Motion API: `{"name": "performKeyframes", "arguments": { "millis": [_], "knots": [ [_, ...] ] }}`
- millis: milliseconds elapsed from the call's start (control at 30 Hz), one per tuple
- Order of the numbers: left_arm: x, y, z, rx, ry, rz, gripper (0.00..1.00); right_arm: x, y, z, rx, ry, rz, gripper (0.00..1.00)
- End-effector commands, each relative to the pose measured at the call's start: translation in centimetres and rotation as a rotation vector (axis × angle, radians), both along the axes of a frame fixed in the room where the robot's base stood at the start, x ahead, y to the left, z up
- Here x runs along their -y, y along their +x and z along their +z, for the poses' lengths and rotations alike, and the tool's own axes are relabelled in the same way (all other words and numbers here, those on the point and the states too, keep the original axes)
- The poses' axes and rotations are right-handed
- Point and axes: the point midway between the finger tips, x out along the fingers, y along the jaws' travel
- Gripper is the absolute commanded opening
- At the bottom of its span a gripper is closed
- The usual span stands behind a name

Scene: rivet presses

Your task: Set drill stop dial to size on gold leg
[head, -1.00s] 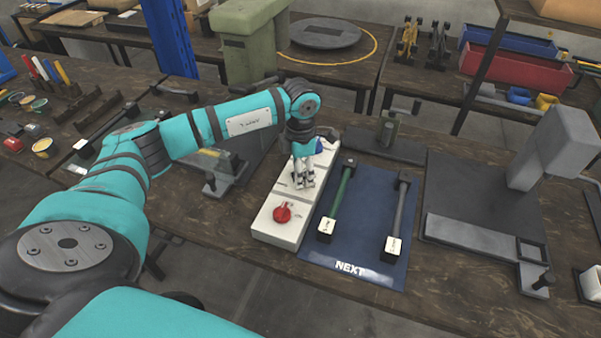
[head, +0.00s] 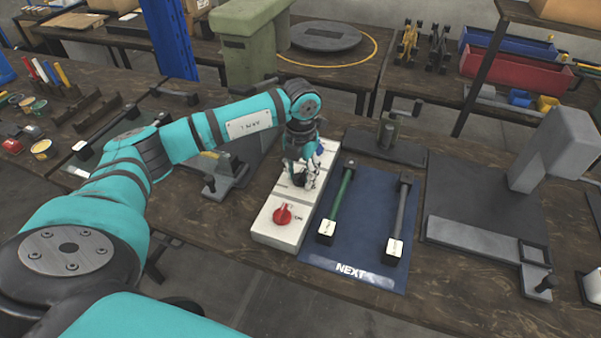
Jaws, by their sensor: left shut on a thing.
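A white control box (head: 277,219) stands on the bench, with a red knob (head: 283,213) at its near end and a blue knob (head: 320,147) at its far end. My left gripper (head: 302,181) points down at the middle of this box and is shut on a dark dial (head: 298,181), mostly hidden between its fingers. The dial's marks cannot be read. Gold-coloured parts (head: 409,43) stand on the back table; I cannot tell whether one is the gold leg. My right gripper is not in view.
A blue mat (head: 361,226) marked NEXT, right of the box, holds a green leg (head: 342,194) and a grey leg (head: 402,208). A grey press (head: 541,150) stands further right. A dark fixture (head: 228,178) stands left of the box.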

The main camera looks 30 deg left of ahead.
Motion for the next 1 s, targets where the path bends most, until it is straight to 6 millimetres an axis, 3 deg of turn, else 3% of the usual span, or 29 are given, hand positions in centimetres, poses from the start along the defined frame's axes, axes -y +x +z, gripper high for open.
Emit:
{"name": "performKeyframes", "arguments": {
  "millis": [767,800,967,1000],
  "knots": [
    [0.0,0.12,0.15,0.004,-0.001,0.103,0.07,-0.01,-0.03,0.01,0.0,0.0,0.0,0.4],
    [0.0,0.13,0.15,0.004,-0.001,0.103,0.43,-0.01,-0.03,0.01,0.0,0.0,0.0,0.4],
    [0.0,0.09,0.1,0.003,-0.001,0.102,0.64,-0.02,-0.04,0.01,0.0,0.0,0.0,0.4],
    [0.0,0.08,0.09,0.003,0.0,0.102,0.64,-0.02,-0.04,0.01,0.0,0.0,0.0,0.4]
  ]
}}
